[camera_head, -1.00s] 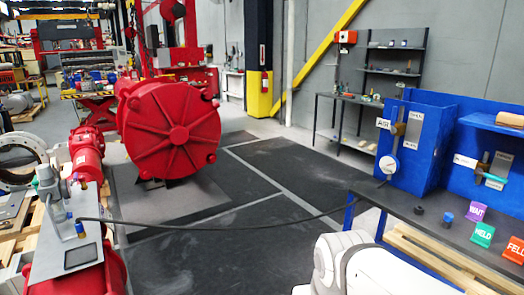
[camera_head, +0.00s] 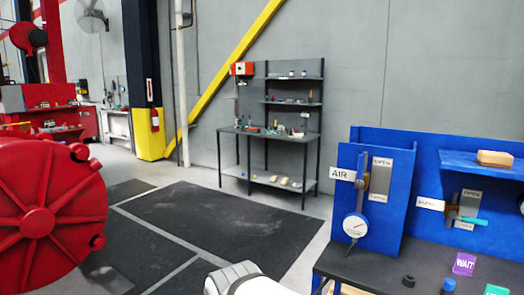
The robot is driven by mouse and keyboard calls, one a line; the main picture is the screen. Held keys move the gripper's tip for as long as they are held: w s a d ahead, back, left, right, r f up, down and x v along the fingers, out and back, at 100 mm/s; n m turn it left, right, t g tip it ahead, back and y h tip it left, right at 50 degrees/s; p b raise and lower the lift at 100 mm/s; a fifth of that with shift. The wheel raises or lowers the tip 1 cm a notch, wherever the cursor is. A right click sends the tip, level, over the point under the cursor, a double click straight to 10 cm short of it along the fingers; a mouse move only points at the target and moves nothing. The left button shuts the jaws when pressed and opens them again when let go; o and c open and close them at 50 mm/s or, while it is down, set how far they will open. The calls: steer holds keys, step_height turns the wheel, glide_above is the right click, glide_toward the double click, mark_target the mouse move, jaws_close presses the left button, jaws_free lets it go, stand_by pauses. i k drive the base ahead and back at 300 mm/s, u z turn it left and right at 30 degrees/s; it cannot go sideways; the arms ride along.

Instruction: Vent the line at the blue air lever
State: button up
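The AIR label (camera_head: 342,174) is on an upright blue panel (camera_head: 392,222) at the right. Beside the label is a small brass-coloured valve (camera_head: 364,184). Its lever appears to run up and down, but I cannot make out its blue handle against the blue panel. A grey plate (camera_head: 380,180) behind the valve reads OPEN at its top; its lower word is too small to read. A round white gauge (camera_head: 355,228) with a reddish needle is below the valve. My gripper is out of view; only a white part of my arm shows at the bottom.
A second valve with a teal lever (camera_head: 473,221), lying sideways, is on the blue panel farther right. A purple WAIT block (camera_head: 464,263) and small dark and blue knobs stand on the dark bench (camera_head: 375,270). A red machine (camera_head: 45,205) fills the left. The floor between is clear.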

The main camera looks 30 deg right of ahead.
mark_target(359, 183)
steer(key=z, duration=0.65)
steer(key=i, duration=1.2)
steer(key=z, duration=0.8)
steer(key=k, duration=0.75)
steer(key=z, duration=0.15)
steer(key=i, duration=0.8)
steer(key=u, duration=0.05)
